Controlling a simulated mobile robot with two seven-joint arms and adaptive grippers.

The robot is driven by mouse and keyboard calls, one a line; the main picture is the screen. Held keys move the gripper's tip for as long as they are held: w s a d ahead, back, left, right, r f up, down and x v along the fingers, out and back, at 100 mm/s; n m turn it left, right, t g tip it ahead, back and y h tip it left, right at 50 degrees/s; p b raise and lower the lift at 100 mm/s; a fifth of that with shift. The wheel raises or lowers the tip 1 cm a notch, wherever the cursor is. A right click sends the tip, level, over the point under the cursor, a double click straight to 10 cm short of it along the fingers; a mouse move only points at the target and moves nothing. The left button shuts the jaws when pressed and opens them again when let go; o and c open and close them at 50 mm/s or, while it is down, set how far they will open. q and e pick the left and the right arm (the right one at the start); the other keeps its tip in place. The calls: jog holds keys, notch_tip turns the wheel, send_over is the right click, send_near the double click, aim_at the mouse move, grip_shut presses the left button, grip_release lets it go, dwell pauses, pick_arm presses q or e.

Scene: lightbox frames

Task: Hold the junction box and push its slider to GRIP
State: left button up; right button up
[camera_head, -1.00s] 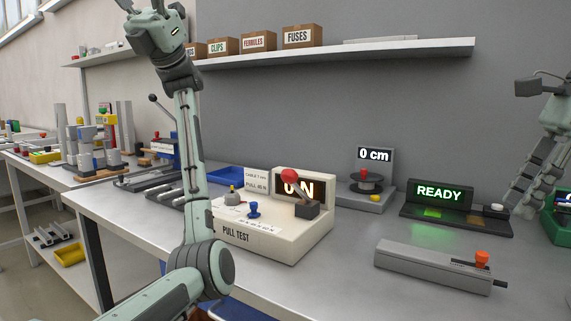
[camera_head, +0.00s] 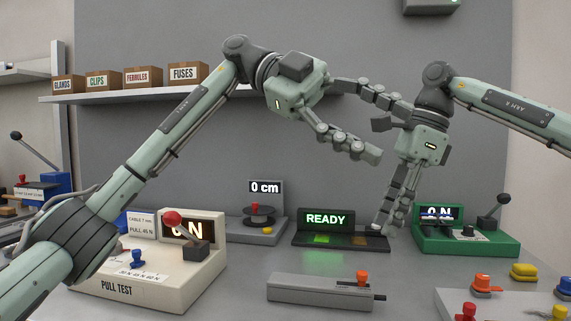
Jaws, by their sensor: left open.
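The junction box, a long grey box (camera_head: 300,288), lies on the bench at the front middle. Its orange slider knob (camera_head: 362,277) stands near the right end of its top; the slot's markings are too small to read. My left gripper (camera_head: 388,132) is open and empty, high above and behind the box, its fingers spread to the right. My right gripper (camera_head: 386,228) points down, fingertips by the right end of the READY panel (camera_head: 326,226). Its fingers overlap in this view, so its opening is unclear. Neither gripper touches the box.
A cream PULL TEST unit (camera_head: 155,280) stands left, a green tester (camera_head: 468,246) right. A spool stand (camera_head: 258,232) is behind. A grey board (camera_head: 455,303) with coloured knobs lies front right. Bare bench surrounds the box. A shelf (camera_head: 120,97) with labelled boxes hangs at upper left.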

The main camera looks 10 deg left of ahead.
pick_arm(q)
jog(key=w+a+f+n+t+y, duration=0.15)
jog(key=w+f+n+y, duration=0.3)
jog(key=f, duration=0.45)
jog(key=n+t+y, duration=0.3)
jog(key=n+y, duration=0.5)
send_over(286, 278)
jog(key=shift+h, duration=0.25)
notch_tip(286, 278, down, 11)
jog(key=shift+d+f, duration=0.15)
jog(key=shift+f, duration=3.95)
jog(key=shift+c, duration=0.6)
